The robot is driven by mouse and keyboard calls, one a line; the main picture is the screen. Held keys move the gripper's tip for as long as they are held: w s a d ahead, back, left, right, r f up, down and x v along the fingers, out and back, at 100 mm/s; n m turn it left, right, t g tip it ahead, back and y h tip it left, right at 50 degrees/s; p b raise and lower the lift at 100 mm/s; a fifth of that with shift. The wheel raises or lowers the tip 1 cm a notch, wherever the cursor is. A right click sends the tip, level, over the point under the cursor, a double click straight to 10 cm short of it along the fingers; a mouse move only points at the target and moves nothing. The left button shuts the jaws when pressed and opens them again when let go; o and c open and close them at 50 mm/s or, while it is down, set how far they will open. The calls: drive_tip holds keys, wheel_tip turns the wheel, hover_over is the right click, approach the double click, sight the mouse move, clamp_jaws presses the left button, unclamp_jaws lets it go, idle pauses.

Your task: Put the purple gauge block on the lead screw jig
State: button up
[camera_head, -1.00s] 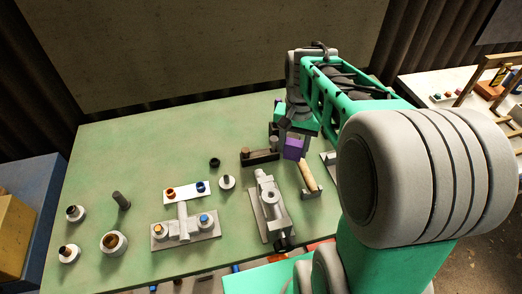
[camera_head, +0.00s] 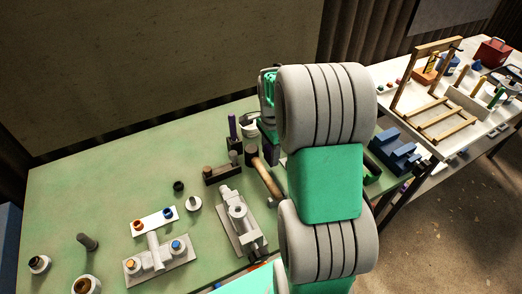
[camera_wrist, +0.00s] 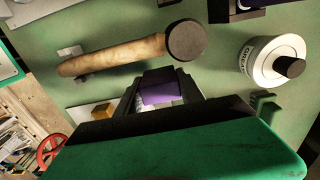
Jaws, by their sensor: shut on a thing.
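The purple gauge block (camera_wrist: 160,88) sits between the two fingers of my gripper (camera_wrist: 162,97) in the wrist view. My gripper is shut on it, above the green table (camera_wrist: 222,75). A grey fixture with a round boss (camera_head: 239,213) stands on a plate on the table, left of my arm. Another grey T-shaped fixture with coloured caps (camera_head: 160,255) stands further left. I cannot tell for certain which fixture is the lead screw jig.
A wooden-handled hammer (camera_wrist: 115,53) lies close to my gripper. A white round tin (camera_wrist: 274,62) with a dark knob stands to its right in the wrist view. A dark block (camera_head: 222,174) lies left of the hammer. A second table (camera_head: 445,140) holds a wooden frame. The table's back left is clear.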

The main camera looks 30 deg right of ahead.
drive_tip(key=w+f, duration=0.1)
drive_tip(key=w+a+f, duration=0.1)
drive_tip(key=w, duration=0.1)
drive_tip(key=shift+w+f+p, duration=0.25)
drive_tip(key=shift+p, duration=0.15)
drive_tip(key=shift+s, duration=0.15)
drive_tip(key=shift+f, duration=0.15)
drive_tip(key=o, duration=1.5)
drive_tip(key=shift+c, duration=0.2)
